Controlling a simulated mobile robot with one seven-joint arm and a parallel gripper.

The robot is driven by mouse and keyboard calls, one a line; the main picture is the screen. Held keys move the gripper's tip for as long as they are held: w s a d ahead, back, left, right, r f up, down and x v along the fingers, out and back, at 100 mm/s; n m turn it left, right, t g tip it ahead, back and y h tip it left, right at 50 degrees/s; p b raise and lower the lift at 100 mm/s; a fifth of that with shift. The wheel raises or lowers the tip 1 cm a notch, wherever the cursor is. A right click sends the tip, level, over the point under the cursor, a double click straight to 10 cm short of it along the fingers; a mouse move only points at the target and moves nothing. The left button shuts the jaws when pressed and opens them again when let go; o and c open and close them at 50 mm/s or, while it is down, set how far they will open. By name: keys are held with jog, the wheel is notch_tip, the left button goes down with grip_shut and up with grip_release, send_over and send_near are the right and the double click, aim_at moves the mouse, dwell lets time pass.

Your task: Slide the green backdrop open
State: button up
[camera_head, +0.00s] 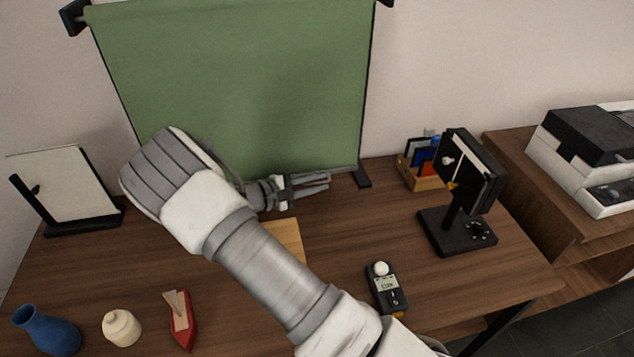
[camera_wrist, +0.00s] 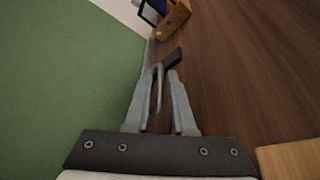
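The green backdrop (camera_head: 235,75) hangs as a flat sheet against the wall, with a grey bar along its lower edge (camera_head: 345,168). My gripper (camera_head: 328,181) is low in front of the backdrop's bottom edge, fingers pointing right. In the wrist view my gripper (camera_wrist: 162,73) has a gap between its fingers. A thin grey loop handle (camera_wrist: 158,88) lies between them, beside the green sheet (camera_wrist: 60,80). Wood shows between the loop and the right finger, so I see no firm grip. My forearm hides the backdrop's lower left part.
The wooden table (camera_head: 340,245) holds a black stand device (camera_head: 455,220), a wooden organizer (camera_head: 425,180), a light meter (camera_head: 385,288), a red boat (camera_head: 181,320), a cream jar (camera_head: 122,328), a blue vase (camera_head: 48,332) and a white panel (camera_head: 66,182). A printer (camera_head: 590,165) stands right.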

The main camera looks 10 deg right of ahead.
jog(key=shift+a, duration=0.1)
jog(key=p+v, duration=0.1)
jog(key=v, duration=1.6)
jog(key=shift+a+f, duration=0.1)
